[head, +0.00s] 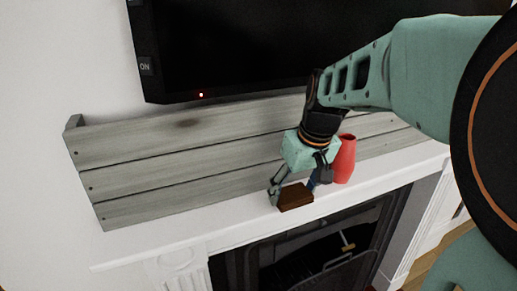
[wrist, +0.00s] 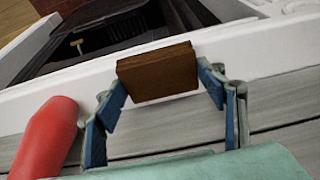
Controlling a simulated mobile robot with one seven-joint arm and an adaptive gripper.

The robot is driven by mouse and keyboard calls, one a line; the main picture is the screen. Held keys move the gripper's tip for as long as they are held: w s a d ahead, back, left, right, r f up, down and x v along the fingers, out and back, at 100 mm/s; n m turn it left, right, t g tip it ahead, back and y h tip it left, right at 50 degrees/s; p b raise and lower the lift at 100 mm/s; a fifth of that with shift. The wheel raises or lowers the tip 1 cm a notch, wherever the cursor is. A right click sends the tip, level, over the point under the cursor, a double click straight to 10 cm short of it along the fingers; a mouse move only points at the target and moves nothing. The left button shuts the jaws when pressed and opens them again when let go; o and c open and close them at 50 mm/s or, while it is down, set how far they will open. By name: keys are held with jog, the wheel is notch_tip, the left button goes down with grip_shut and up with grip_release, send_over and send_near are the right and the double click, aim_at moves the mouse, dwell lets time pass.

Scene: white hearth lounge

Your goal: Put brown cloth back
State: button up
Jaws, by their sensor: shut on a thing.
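The brown cloth (head: 295,197) looks like a small folded brown block. It is at the white mantel, in front of the grey plank board. My gripper (head: 294,190) is shut on it, with one finger on each side. In the wrist view the brown cloth (wrist: 158,72) sits between the two fingertips of my gripper (wrist: 163,80). I cannot tell whether the cloth touches the mantel or is held just above it.
A red vase (head: 345,160) stands on the mantel (head: 180,235) just right of my gripper. The grey plank board (head: 150,165) rises behind, below a black television (head: 230,50). A dark fireplace (head: 310,262) opens below. The mantel's left part is clear.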

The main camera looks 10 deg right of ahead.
jog(key=shift+f, duration=0.2)
jog(key=o, duration=1.1)
jog(key=shift+r, duration=0.2)
